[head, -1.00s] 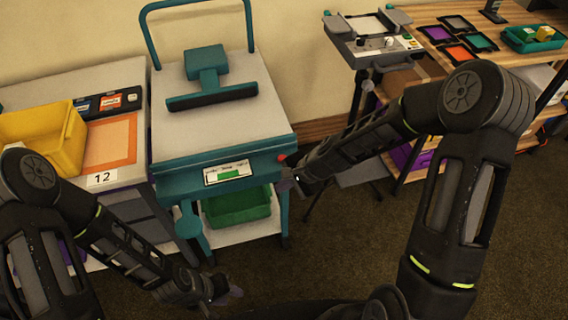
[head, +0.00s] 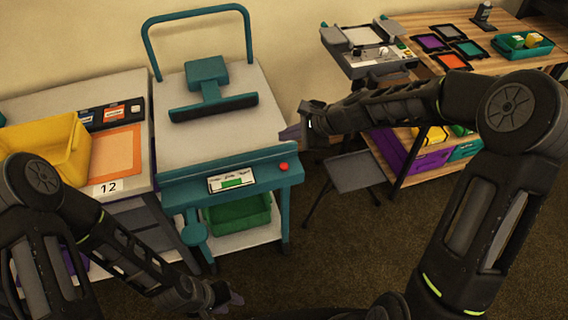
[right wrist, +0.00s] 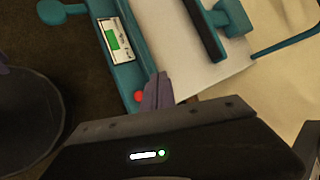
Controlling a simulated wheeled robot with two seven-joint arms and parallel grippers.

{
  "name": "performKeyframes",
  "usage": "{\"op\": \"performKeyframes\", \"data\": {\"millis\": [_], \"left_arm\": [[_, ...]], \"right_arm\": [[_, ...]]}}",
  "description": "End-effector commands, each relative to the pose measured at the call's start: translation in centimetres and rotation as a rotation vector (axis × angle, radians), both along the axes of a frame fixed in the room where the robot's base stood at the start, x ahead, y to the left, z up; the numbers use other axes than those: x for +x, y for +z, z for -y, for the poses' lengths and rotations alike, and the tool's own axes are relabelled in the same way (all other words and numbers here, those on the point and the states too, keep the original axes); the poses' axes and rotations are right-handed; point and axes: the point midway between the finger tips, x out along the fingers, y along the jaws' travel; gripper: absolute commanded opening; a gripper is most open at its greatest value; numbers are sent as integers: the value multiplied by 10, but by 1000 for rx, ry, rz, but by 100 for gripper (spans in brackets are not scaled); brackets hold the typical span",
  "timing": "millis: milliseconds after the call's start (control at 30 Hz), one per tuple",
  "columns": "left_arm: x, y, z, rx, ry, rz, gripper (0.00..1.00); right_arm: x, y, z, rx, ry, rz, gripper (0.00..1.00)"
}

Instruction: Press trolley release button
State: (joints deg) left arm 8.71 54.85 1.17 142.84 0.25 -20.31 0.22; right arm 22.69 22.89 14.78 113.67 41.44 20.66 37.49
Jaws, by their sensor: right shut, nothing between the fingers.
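The trolley (head: 215,130) is teal with a grey top and a tall handle at the back. Its red button (head: 283,166) sits at the right end of the teal front panel, right of a small display with a green patch (head: 231,182). The red button also shows in the right wrist view (right wrist: 138,97), just left of the fingertips. My right gripper (head: 290,132) is shut and empty, above and beyond the button, apart from it in the head view. In the right wrist view its fingers (right wrist: 157,90) are together. My left gripper (head: 232,299) is low in front of the trolley; its fingers are too small to judge.
A bench with a yellow bin (head: 45,150) and an orange-framed sheet stands left of the trolley. A green bin (head: 238,212) is on its lower shelf. A grey stool (head: 355,172) and a wooden shelf unit (head: 470,66) stand to the right.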

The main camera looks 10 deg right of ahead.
Motion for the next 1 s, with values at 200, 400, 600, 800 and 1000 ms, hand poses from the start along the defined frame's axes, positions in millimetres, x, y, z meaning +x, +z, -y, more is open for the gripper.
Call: {"op": "performKeyframes", "data": {"millis": [200, 400, 600, 800, 1000], "left_arm": [[0, 0, 0, 0, 0, 0, 36], [1, -7, 0, -2, -1, 2, 36], [2, -23, 1, -5, -2, 7, 36], [4, -46, 2, -7, -3, 11, 36], [4, -67, 2, -7, -3, 13, 36]], "right_arm": [[0, -1, 0, -2, 1, 0, 0], [0, -9, 0, -2, 1, 0, 0], [0, -30, 0, -1, 1, -2, 0], [0, -58, 0, -1, 0, -1, 0], [0, -80, 0, -2, 1, 0, 0]]}}
